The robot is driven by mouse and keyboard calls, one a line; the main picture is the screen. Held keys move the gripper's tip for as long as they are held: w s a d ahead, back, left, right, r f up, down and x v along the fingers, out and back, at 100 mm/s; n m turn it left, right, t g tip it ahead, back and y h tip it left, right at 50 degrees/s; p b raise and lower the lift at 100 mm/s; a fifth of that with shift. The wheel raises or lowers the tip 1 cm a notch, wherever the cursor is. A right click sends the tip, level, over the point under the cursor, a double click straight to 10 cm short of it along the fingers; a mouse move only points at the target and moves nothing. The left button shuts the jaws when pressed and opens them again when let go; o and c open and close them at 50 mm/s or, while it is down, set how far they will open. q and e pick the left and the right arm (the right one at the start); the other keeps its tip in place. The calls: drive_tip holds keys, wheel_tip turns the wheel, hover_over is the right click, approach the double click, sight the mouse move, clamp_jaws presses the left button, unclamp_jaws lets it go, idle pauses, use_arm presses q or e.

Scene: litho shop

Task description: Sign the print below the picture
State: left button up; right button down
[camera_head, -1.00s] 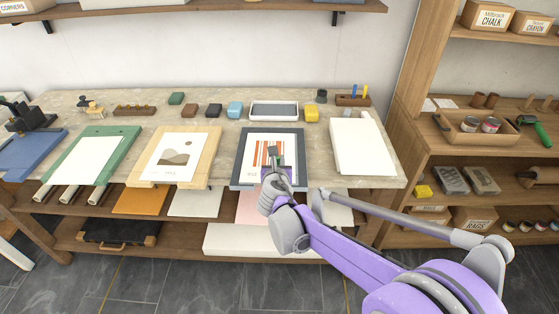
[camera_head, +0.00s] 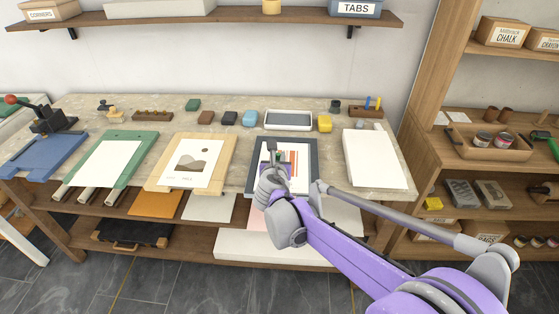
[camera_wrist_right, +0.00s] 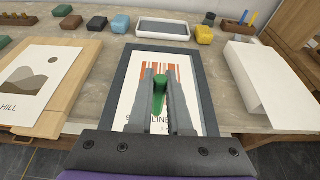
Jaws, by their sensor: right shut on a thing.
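A print (camera_head: 298,157) with orange stripes lies in a dark grey frame (camera_head: 315,165) on the workbench. The print also shows in the right wrist view (camera_wrist_right: 130,92), with dark lettering below the picture, partly covered by my fingers. My right gripper (camera_head: 270,152) is over the print's left part in the head view. In the right wrist view, my right gripper (camera_wrist_right: 161,75) is shut on a green thing (camera_wrist_right: 159,92), which looks like a stubby writing tool. Its tip is hidden, so I cannot tell whether it touches the paper. My left gripper is not in view.
Left of the frame, a print with hills (camera_head: 197,163) lies on a wooden board (camera_head: 158,180). A white paper stack (camera_head: 374,158) lies to the right. A white-rimmed tray (camera_head: 288,120) and small coloured blocks stand behind. A shelf unit (camera_head: 425,100) stands at the right.

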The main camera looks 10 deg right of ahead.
drive_tip(key=shift+d+r+p, duration=0.1)
drive_tip(key=shift+r+p, duration=0.5)
drive_tip(key=shift+r, duration=0.8)
